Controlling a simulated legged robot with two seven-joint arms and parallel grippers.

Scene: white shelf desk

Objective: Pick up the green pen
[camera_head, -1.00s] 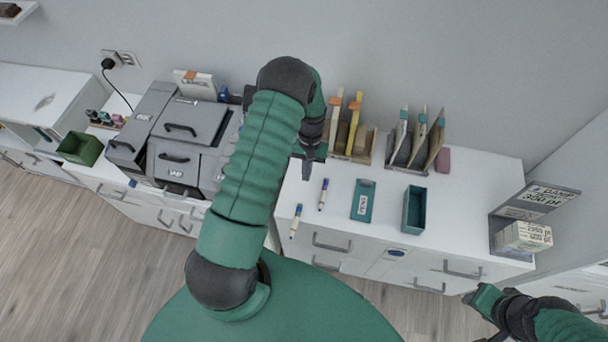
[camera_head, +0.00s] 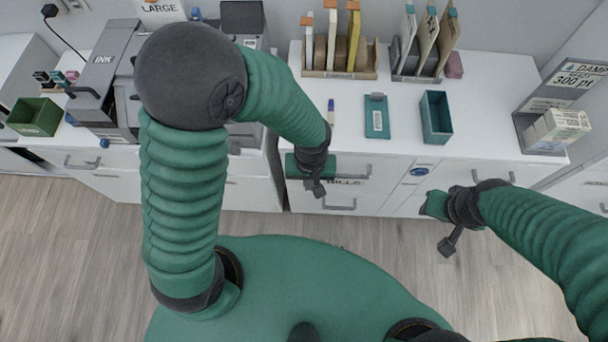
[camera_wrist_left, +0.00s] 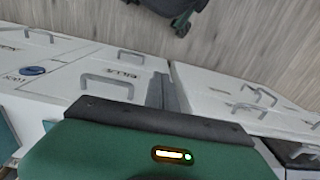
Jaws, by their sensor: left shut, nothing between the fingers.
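One pen with a blue cap and pale body (camera_head: 331,110) lies on the white desk, left of the teal flat case. I cannot make out a green pen; the part of the desk behind my left arm is hidden. My left gripper (camera_head: 316,188) hangs in front of the desk's front edge, below the visible pen in the head view, shut and empty. My right gripper (camera_head: 447,235) is in front of the drawers at the right, and its jaw opening is unclear. In the left wrist view, drawer fronts (camera_wrist_left: 110,75) and floor show, no pen.
A teal flat case (camera_head: 377,117) and an open teal box (camera_head: 436,117) stand on the desk. Behind are file holders (camera_head: 340,73) and a pink block (camera_head: 454,65). A printer (camera_head: 105,75) and a green bin (camera_head: 34,117) are at left, a box rack (camera_head: 556,130) at right.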

